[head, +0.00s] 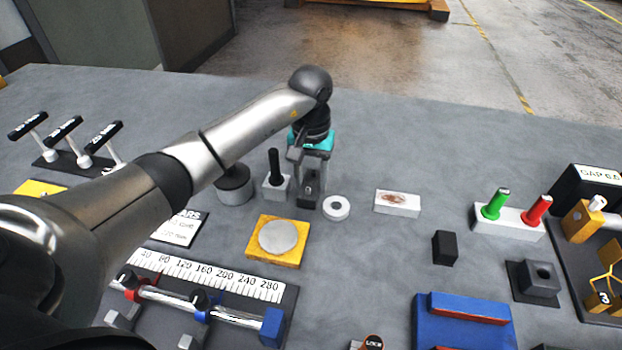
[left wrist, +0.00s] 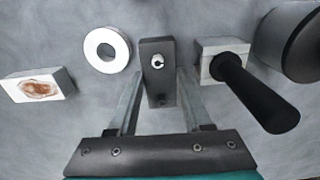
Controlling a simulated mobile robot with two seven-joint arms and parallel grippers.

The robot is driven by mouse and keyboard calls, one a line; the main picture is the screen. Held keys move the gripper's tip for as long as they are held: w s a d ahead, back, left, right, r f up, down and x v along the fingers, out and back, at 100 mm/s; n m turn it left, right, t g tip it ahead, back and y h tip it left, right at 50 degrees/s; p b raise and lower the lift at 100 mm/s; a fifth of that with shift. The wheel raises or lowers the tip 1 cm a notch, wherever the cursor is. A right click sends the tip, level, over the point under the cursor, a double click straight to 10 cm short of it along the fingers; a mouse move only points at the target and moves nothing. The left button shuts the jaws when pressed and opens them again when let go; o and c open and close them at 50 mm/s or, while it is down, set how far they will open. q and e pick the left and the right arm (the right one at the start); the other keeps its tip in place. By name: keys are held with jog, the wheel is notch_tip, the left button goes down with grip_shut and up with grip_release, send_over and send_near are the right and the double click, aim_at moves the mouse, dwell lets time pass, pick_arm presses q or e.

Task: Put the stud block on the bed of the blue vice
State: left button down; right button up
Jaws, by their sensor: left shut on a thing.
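The stud block (head: 309,194) is a dark grey upright block with a small pale round stud. It stands near the middle of the table in the head view. In the left wrist view the stud block (left wrist: 158,62) sits between the two fingers. My left gripper (head: 307,184) points down and is shut on it. Whether the block still touches the table is hard to tell. The blue vice (head: 470,332) is at the bottom right of the head view, with red bars on it and its near part cut off. My right gripper is not seen.
A white ring (head: 336,208) lies close right of the held block, and a pale block with a black handle (head: 275,182) close left. A white block (head: 397,203), a black block (head: 445,248) and a stand with green and red pegs (head: 508,219) are farther right.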

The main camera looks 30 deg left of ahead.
pick_arm(q)
jog(key=shift+f, duration=0.1)
jog(key=shift+c, duration=1.6)
grip_release()
